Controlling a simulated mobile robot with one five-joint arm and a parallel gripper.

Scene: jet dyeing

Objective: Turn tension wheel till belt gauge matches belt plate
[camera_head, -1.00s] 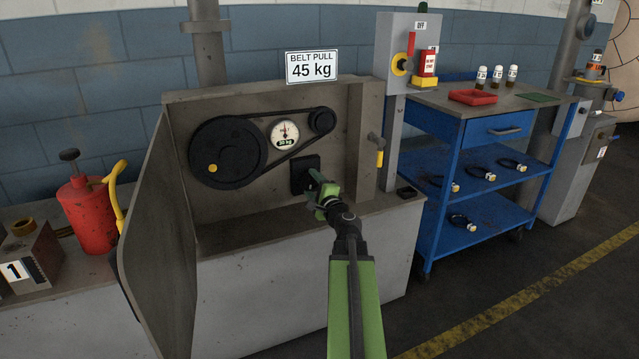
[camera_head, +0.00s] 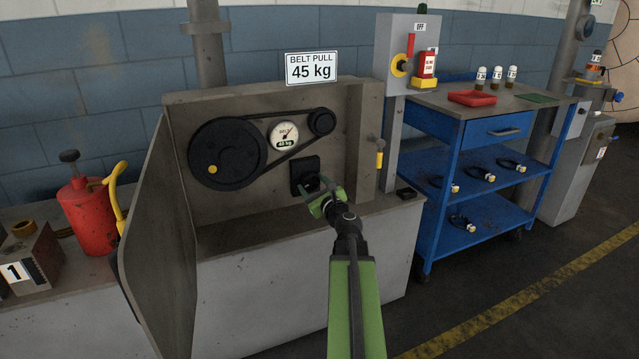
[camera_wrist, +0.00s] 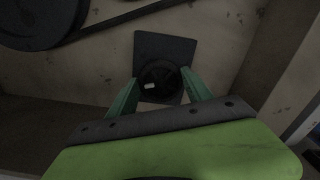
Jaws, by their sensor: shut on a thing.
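The belt plate (camera_head: 312,67) above the housing reads BELT PULL 45 kg. In the head view my fingers partly cover the wheel.
A black belt runs around the large pulley (camera_head: 227,153) and the small pulley (camera_head: 321,122). The open guard door (camera_head: 160,240) stands at left, beyond it a red oil can (camera_head: 88,208). A blue cart (camera_head: 480,170) stands at right.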

